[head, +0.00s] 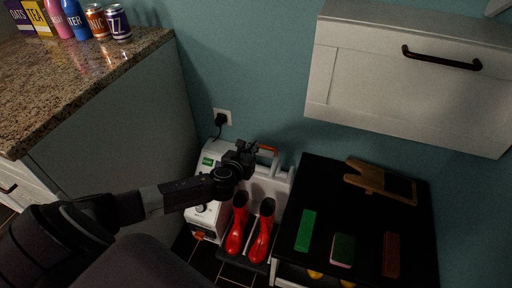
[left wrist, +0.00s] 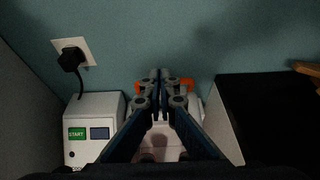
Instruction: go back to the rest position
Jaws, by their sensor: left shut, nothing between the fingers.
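My left gripper (head: 243,155) is over the top of a white machine (head: 209,158) by the teal wall in the head view. In the left wrist view its fingers (left wrist: 160,78) are together and hold nothing. Behind the fingertips is an orange bar (left wrist: 186,84) on the machine, partly hidden; I cannot tell whether they touch it. A green START label (left wrist: 77,133) shows on the machine. My right gripper is not in view.
Red boots (head: 237,229) stand before the machine. A black-topped cabinet (head: 325,185) with brushes and a wooden piece is at right. A granite counter (head: 75,85) with cans is at left. A white wall cabinet (head: 405,90) hangs above right. A plug (head: 221,118) is in the wall.

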